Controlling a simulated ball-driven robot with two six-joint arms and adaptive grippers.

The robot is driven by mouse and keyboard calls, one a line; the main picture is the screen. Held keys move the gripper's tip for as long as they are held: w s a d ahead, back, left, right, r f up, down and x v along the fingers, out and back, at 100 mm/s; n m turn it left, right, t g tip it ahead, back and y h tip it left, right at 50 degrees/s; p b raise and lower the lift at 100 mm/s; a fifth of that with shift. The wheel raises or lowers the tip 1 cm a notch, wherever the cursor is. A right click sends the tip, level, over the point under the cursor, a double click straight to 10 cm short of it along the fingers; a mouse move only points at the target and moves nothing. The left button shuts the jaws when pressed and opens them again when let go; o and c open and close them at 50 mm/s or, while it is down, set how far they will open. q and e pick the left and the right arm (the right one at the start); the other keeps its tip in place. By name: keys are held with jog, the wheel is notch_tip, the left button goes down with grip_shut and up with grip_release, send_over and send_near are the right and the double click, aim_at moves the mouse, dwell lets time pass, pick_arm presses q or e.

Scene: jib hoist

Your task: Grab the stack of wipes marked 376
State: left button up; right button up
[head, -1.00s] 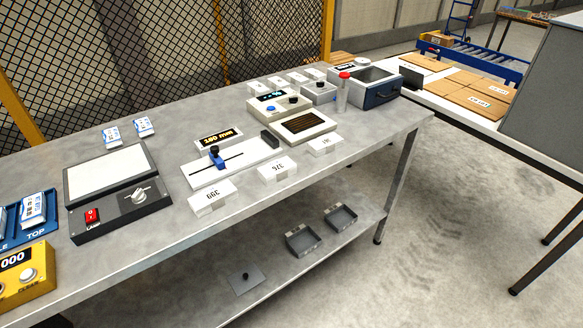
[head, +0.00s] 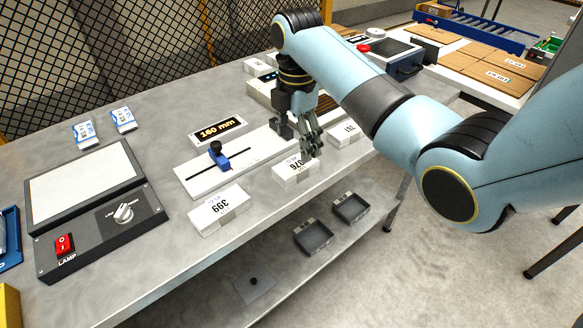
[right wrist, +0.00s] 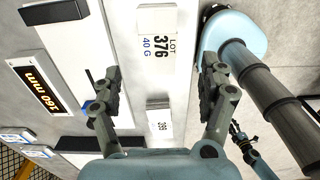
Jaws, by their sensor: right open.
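The stack of wipes marked 376 (head: 294,171) is a white block on the grey bench near its front edge. It also shows in the right wrist view (right wrist: 157,20), with its label reading LOT 376, 40 G. My right gripper (head: 311,152) is open and empty, pointing down just above this stack and partly covering it. In the right wrist view, the stack lies ahead of the fingertips (right wrist: 158,85), roughly centred between them. Part of my left arm, with what looks like its dark gripper (right wrist: 238,133), shows small at the lower right; its jaws are unclear.
Similar stacks marked 399 (head: 218,209) and 261 (head: 346,133) stand on either side along the front edge. Behind is a white slide gauge (head: 236,158) with a blue slider and a 160 mm display (head: 219,131). Dark trays (head: 313,236) sit on the lower shelf.

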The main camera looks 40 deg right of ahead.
aim_at(296, 164)
jog(key=shift+w+f, duration=0.2)
jog(key=shift+f, duration=1.05)
notch_tip(296, 164, down, 6)
jog(key=shift+d+r+p, duration=0.1)
jog(key=shift+r+p, duration=0.05)
jog(key=shift+p, duration=0.15)
jog(key=shift+s, duration=0.1)
jog(key=c, duration=1.3)
